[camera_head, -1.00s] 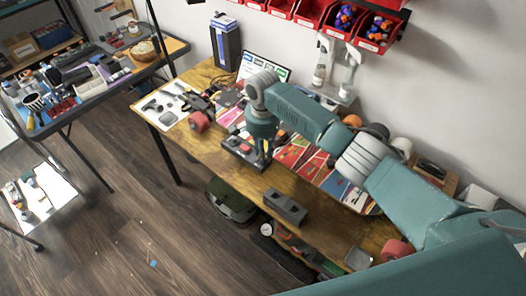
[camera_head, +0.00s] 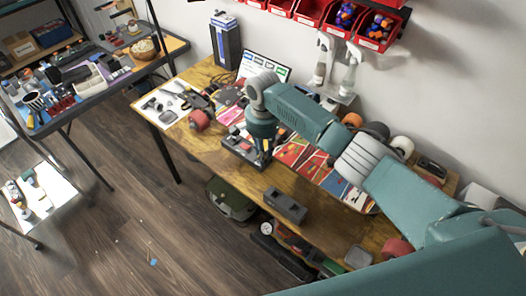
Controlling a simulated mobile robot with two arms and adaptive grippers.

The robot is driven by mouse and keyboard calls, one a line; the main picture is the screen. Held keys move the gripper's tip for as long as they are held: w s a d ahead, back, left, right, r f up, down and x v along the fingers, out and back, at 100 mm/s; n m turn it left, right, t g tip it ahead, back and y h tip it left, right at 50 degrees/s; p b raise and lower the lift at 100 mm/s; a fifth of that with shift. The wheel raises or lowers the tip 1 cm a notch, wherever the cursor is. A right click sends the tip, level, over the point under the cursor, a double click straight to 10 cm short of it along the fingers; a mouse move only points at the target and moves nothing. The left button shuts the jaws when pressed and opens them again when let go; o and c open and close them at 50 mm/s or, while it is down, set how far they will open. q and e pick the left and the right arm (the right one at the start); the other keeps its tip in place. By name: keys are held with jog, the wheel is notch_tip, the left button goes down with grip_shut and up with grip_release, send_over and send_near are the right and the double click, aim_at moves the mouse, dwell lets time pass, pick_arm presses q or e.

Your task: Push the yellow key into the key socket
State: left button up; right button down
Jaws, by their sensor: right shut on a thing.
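My right arm reaches in from the right over the wooden workbench. My right gripper (camera_head: 262,157) points down at a dark block-like unit (camera_head: 238,158) with a red part on top. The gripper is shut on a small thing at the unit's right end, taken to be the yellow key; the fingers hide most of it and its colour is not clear. The key socket cannot be made out at this size. I cannot tell whether the key touches the socket. My left gripper is not in view.
A grey block (camera_head: 285,205) with a slot lies at the bench's front edge. A red-wheeled part (camera_head: 199,120) lies left of the unit. Spray bottles (camera_head: 347,72) and a laptop-like screen (camera_head: 264,67) stand behind. Red bins (camera_head: 377,34) hang on the wall.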

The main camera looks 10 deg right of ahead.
jog(key=shift+f, duration=0.15)
jog(key=c, duration=1.4)
grip_release()
jog(key=shift+o, duration=0.2)
jog(key=shift+o, duration=1.2)
jog(key=shift+r, duration=0.25)
jog(key=shift+r+p, duration=1.35)
jog(key=shift+p, duration=0.7)
